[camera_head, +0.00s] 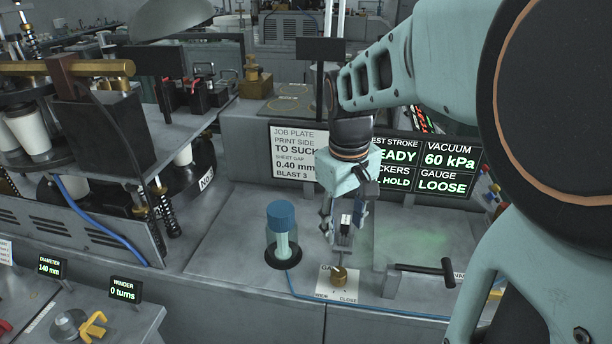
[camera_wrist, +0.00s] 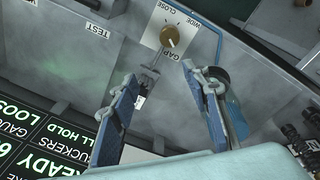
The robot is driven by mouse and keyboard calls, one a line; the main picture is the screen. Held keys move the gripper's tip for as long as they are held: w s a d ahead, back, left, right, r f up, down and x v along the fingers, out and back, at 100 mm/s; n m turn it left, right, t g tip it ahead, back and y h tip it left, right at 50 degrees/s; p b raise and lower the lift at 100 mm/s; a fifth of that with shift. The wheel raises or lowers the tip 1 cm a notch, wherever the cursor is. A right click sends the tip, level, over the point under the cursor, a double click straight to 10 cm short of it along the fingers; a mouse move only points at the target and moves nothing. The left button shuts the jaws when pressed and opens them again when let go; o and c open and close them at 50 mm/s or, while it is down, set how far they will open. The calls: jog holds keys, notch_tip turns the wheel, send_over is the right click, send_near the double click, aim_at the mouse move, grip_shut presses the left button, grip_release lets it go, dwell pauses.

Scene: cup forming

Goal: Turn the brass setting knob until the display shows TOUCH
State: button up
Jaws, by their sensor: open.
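The brass setting knob (camera_head: 339,274) sits on a pale plate marked GAP, WIDE and CLOSE, on the grey bench top. It also shows in the wrist view (camera_wrist: 170,37), with a light pointer mark on its face. My gripper (camera_head: 343,234) is open and empty above the knob in the head view. In the wrist view its two blue fingers (camera_wrist: 160,78) are spread apart, with the knob beyond their tips and not touched. The display (camera_head: 440,186) reads GAUGE LOOSE, with VACUUM 60 kPa above it.
A blue-capped cylinder (camera_head: 281,216) stands left of the knob. A black handle (camera_head: 425,268) lies to the right. A blue hose (camera_head: 310,299) runs along the bench front, close to the plate. A job plate sign (camera_head: 297,151) stands behind, beside the display.

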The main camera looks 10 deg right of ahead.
aim_at(339, 272)
jog(key=shift+m+g+y, duration=0.3)
jog(key=shift+m+g, duration=0.2)
jog(key=shift+m, duration=0.1)
jog(key=f, duration=0.3)
jog(key=s+f, duration=0.1)
jog(key=f, duration=0.3)
jog(key=s+f, duration=0.1)
jog(key=f, duration=0.3)
jog(key=shift+s+a+f, duration=0.15)
jog(key=shift+a+f, duration=0.05)
jog(key=shift+a, duration=0.1)
jog(key=shift+c, duration=0.5)
jog(key=c, duration=1.1)
